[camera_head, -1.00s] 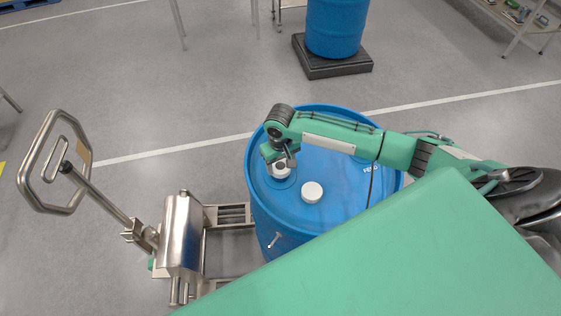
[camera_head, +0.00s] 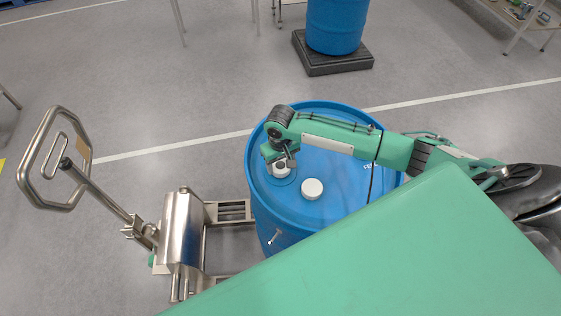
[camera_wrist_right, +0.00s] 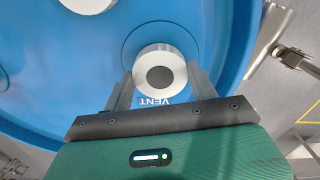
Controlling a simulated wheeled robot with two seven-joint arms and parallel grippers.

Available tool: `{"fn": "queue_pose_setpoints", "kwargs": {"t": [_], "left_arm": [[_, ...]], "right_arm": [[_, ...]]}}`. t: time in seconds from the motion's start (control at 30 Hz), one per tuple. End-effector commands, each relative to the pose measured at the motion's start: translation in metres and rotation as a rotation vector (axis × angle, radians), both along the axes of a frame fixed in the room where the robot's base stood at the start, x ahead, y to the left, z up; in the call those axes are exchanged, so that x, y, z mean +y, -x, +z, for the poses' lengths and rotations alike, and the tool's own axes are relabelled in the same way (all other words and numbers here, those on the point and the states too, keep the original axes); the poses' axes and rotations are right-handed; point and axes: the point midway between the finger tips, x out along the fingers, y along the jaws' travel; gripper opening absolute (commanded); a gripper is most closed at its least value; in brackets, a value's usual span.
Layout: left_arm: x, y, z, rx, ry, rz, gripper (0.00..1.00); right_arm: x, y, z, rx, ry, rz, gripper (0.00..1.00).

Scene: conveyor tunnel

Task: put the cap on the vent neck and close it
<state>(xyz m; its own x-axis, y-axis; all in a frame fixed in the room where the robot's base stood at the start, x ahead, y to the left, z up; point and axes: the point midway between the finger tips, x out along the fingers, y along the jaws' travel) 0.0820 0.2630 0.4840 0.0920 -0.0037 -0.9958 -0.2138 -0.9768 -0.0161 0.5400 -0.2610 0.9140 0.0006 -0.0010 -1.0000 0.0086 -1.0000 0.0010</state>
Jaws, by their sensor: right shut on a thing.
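The blue drum (camera_head: 330,160) stands upright, with its top facing me. My right gripper (camera_head: 281,168) is over the left part of that top. In the right wrist view it is shut (camera_wrist_right: 160,82) on a pale round cap (camera_wrist_right: 160,54) with a dark centre, a finger on each side. The word VENT (camera_wrist_right: 153,101) shows on the drum top beside it. The vent neck is hidden beneath the cap, so I cannot tell whether the cap is seated or tightened. My left gripper is not in view.
A second white round fitting (camera_head: 312,189) stands on the drum top, right of my gripper. A steel trolley (camera_head: 181,235) with a hooped handle (camera_head: 38,190) stands to the left. Another blue drum (camera_head: 335,25) stands on a dark pallet (camera_head: 318,62) behind. Open floor lies between.

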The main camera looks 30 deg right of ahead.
Motion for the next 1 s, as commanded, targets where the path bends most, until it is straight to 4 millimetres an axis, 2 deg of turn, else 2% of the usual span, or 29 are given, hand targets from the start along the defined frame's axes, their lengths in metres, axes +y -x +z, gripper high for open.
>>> {"fn": "queue_pose_setpoints", "kwargs": {"t": [0.67,1.0], "left_arm": [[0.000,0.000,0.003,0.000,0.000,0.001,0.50],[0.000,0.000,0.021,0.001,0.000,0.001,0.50]], "right_arm": [[0.000,0.000,-0.005,0.000,0.000,-0.003,0.37],[0.001,0.000,-0.002,0.000,-0.001,-0.110,0.37]]}}
